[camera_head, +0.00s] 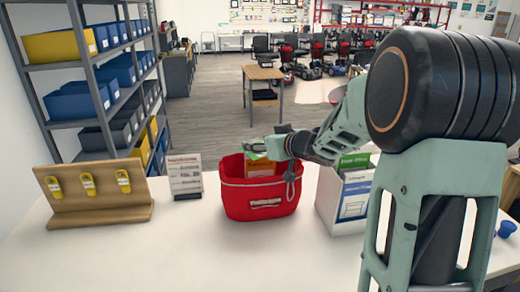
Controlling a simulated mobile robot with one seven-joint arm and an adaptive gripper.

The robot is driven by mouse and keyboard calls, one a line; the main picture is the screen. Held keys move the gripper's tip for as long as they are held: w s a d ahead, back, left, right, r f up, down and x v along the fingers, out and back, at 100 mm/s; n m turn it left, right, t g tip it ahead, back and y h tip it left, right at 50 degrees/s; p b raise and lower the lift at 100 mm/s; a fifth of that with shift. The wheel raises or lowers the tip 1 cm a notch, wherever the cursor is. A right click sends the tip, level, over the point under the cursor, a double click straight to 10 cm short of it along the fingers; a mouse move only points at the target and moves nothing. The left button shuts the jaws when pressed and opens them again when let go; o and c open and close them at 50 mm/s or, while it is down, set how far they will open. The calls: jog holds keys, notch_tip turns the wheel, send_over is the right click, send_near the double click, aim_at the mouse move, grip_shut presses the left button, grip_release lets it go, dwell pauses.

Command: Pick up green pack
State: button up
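A green pack (354,161) shows its top edge above a white box (340,206) on the counter, right of centre. My arm partly covers the box's right side. My gripper (256,149) is over the back of a red basket (260,200), to the left of the white box. A small bright green patch shows at the fingers; I cannot tell whether it is part of the gripper or something held. An orange pack (261,167) stands inside the basket, just below the gripper. The gap between the fingers is too small to make out.
A white sign (185,175) stands left of the basket. A wooden rack (93,190) with yellow tags is at the far left. The white counter (200,255) is clear in front. Shelves with blue and yellow bins stand behind at left.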

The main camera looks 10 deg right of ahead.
jog(key=shift+w+a+f, duration=0.1)
jog(key=shift+w+a, duration=0.05)
jog(key=shift+w, duration=0.1)
jog(key=shift+c, duration=0.3)
grip_shut()
